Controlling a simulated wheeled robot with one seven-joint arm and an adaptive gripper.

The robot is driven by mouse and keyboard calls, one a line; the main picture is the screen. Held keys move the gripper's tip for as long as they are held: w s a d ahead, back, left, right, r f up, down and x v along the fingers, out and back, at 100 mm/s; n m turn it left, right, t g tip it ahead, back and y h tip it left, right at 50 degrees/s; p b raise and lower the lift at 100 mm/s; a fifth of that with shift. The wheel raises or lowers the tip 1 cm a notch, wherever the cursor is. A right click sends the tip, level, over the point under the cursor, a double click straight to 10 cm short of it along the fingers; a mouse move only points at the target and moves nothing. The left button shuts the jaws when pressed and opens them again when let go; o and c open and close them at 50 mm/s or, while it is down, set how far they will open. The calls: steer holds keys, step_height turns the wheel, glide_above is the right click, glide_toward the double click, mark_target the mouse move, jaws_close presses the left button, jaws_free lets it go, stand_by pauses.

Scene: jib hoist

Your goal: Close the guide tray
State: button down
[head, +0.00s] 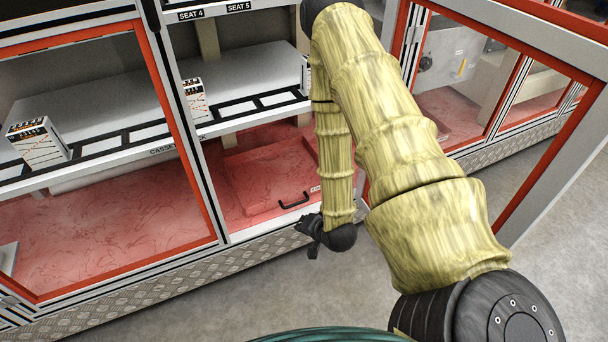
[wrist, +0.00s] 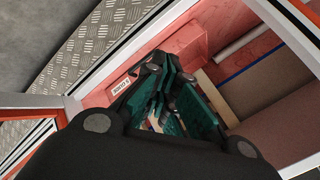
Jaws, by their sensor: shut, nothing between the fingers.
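The guide tray (head: 262,180) is a red, low box inside the open cabinet bay. A black bar handle (head: 293,201) and a small white label, partly hidden by my arm, are on its front. How far the tray stands out cannot be told exactly. My gripper (head: 308,236) is shut and empty, low in front of the bay, just right of the handle. Its fingers (wrist: 160,105) point toward the tray's front; contact cannot be told.
A red-framed glass panel (head: 215,215) closes the bay to the left. A red-framed door (head: 550,150) stands open at right, beside my arm. A white shelf (head: 240,122) with small boxes (head: 36,145) runs above the tray. Grey floor (head: 270,285) in front is clear.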

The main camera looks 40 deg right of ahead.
steer(key=w+d+f+m+t+h+b, duration=0.2)
steer(key=w+d+f+m+t+b, duration=0.2)
steer(key=d+f+m+b, duration=0.85)
steer(key=n+b, duration=0.5)
steer(key=b, duration=0.5)
glide_toward(301, 190)
steer(key=shift+t, duration=0.4)
steer(key=w+f, duration=0.1)
steer(key=w, duration=0.1)
steer(key=w+d+f, duration=0.1)
steer(key=w+f, duration=0.1)
steer(key=shift+w+f, duration=0.1)
steer(key=shift+w, duration=0.15)
steer(key=shift+w+d+h+b, duration=0.25)
steer(key=shift+w+b, duration=0.2)
steer(key=shift+w, duration=0.4)
steer(key=shift+w+d+p, duration=0.15)
steer(key=shift+w+p, duration=0.25)
steer(key=shift+w, duration=0.3)
steer(key=shift+w+d+p, duration=0.15)
steer(key=shift+w+p, duration=0.25)
steer(key=shift+w, duration=0.3)
steer(key=shift+r, duration=0.25)
